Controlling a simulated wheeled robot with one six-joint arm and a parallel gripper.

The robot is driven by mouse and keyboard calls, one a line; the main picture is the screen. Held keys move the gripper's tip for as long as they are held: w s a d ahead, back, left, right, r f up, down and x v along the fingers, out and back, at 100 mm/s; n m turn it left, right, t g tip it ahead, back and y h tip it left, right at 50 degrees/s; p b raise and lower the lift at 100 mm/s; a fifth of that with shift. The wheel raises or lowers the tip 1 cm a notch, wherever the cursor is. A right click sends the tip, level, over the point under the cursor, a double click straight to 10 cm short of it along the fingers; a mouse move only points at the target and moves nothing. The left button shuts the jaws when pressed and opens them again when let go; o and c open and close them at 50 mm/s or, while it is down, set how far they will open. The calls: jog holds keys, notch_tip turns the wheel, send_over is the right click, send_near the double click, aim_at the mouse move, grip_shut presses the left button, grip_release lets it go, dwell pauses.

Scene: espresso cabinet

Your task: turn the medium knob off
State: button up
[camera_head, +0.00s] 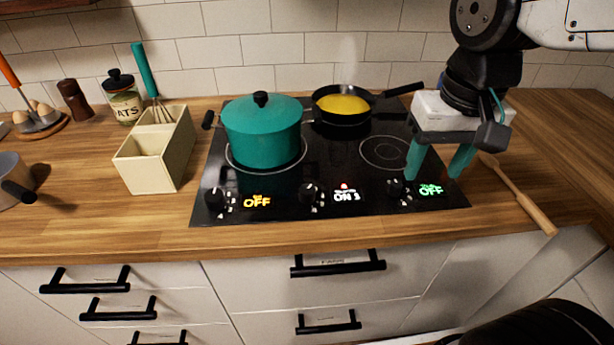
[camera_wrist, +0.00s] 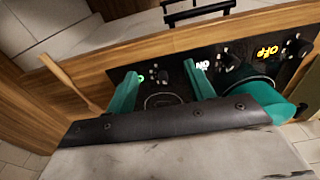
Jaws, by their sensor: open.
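Three black knobs line the front of the cooktop (camera_head: 345,208). The middle knob (camera_head: 310,193) has a white "ON 3" display (camera_head: 346,197) beside it; in the wrist view this knob (camera_wrist: 228,61) lies right of the right finger. The left knob (camera_head: 215,200) is beside a yellow "OFF", the right knob (camera_head: 397,189) beside a green "OFF". My gripper (camera_head: 438,172) is open and empty over the cooktop's right end, its teal fingers pointing down. In the wrist view the right knob (camera_wrist: 158,76) appears between the fingers. I cannot tell their exact height above it.
A teal pot (camera_head: 262,130) stands on the left burner. A black pan (camera_head: 344,112) with yellow food steams at the back. A wooden spoon (camera_head: 520,195) lies right of the cooktop, and a cream utensil box (camera_head: 157,155) stands left. Drawer handles (camera_head: 338,265) jut out below.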

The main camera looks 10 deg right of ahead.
jog(key=w+a+f, duration=0.3)
jog(key=w+a, duration=0.6)
jog(key=a, duration=0.1)
jog(key=m+g, duration=0.1)
send_over(307, 189)
notch_tip(307, 189, down, 4)
jog(key=shift+r, duration=0.1)
jog(key=shift+w+f, duration=0.1)
jog(key=shift+f, duration=0.25)
notch_tip(307, 189, down, 7)
jog(key=shift+f, duration=0.1)
jog(key=c, duration=1)
